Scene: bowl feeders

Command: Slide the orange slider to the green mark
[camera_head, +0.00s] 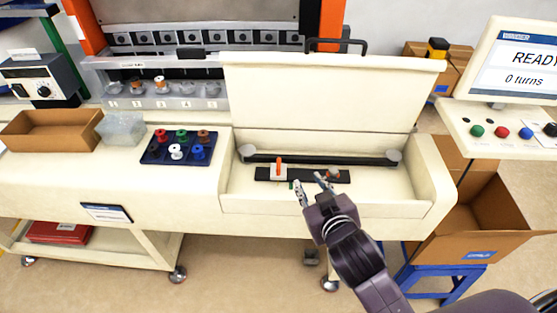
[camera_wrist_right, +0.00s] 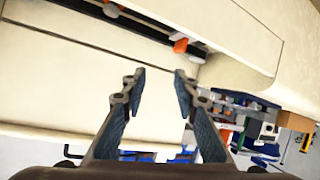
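The orange slider (camera_head: 279,163) stands upright on a white block at the left part of a short black rail (camera_head: 312,176) inside the open white compartment. In the right wrist view the orange slider (camera_wrist_right: 180,45) is near the top, beyond the fingertips. A small greenish spot (camera_head: 290,184) shows at the rail's front edge, just right of the slider; I cannot tell surely that it is the green mark. My right gripper (camera_head: 311,184) is open and empty, in front of the rail and right of the slider, apart from it. It also shows open in the right wrist view (camera_wrist_right: 160,80). My left gripper is not in view.
A raised white lid (camera_head: 325,95) stands behind the compartment. A dark belt (camera_head: 320,158) on two round pulleys runs behind the rail. The compartment's front wall (camera_head: 270,206) is below the gripper. A blue tray of coloured spools (camera_head: 160,152) lies to the left.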

